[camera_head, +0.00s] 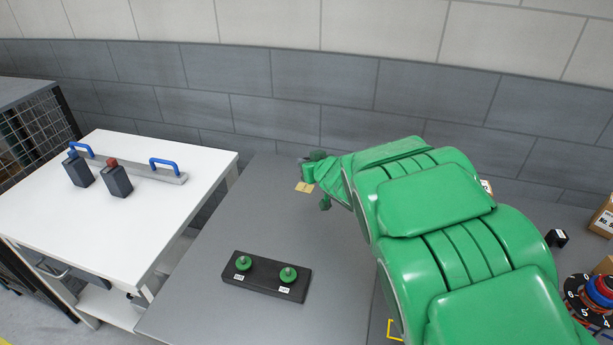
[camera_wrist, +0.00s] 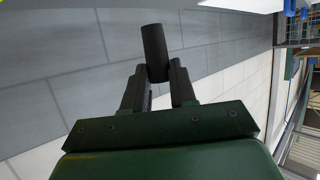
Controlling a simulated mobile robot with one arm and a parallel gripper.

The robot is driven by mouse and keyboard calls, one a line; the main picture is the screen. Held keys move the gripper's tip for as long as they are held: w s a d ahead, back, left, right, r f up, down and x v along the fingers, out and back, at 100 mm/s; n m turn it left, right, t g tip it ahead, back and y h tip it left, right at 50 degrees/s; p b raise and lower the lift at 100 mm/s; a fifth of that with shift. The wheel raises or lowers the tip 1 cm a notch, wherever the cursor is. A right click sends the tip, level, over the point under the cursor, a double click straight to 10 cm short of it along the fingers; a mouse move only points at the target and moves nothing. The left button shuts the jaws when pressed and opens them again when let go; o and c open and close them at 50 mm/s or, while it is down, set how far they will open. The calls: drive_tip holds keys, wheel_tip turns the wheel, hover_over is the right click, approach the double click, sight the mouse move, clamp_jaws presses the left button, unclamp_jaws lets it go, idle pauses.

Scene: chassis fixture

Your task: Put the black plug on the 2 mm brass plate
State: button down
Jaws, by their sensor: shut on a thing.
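My gripper (camera_wrist: 158,80) is shut on a black cylinder, the black plug (camera_wrist: 154,45), in the wrist view. The plug sticks out past the fingertips, tilted slightly. Behind it is only wall, so it seems held clear of the table. In the head view my gripper (camera_head: 309,167) is small, at the far end of my green arm, near the back of the grey table; the plug cannot be made out clearly there. A small yellowish plate (camera_head: 304,187) shows just below the gripper, partly hidden by it; its marking is too small to read.
A black block (camera_head: 262,286) with two green knobs and white labels lies on the grey table (camera_head: 200,300). A white table (camera_head: 120,225) at left bears a grey bar with blue handles and two dark boxes. At right are a black cube (camera_head: 557,238), cartons and a numbered dial.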

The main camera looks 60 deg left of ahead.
drive_tip(key=shift+w+a+f, duration=0.25)
drive_tip(key=shift+a+f, duration=0.3)
drive_tip(key=shift+f, duration=0.25)
drive_tip(key=shift+w+a+f, duration=0.2)
drive_tip(key=shift+a+f, duration=0.35)
drive_tip(key=shift+f, duration=0.2)
drive_tip(key=shift+w+a+f, duration=0.25)
drive_tip(key=shift+a+f, duration=0.3)
drive_tip(key=shift+f, duration=1.7)
drive_tip(key=shift+f, duration=0.1)
drive_tip(key=c, duration=0.9)
unclamp_jaws()
drive_tip(key=shift+d+r, duration=0.1)
drive_tip(key=shift+r, duration=0.1)
drive_tip(key=v, duration=1.1)
drive_tip(key=shift+d+r, duration=0.15)
drive_tip(key=shift+d, duration=0.2)
drive_tip(key=shift+s, duration=0.1)
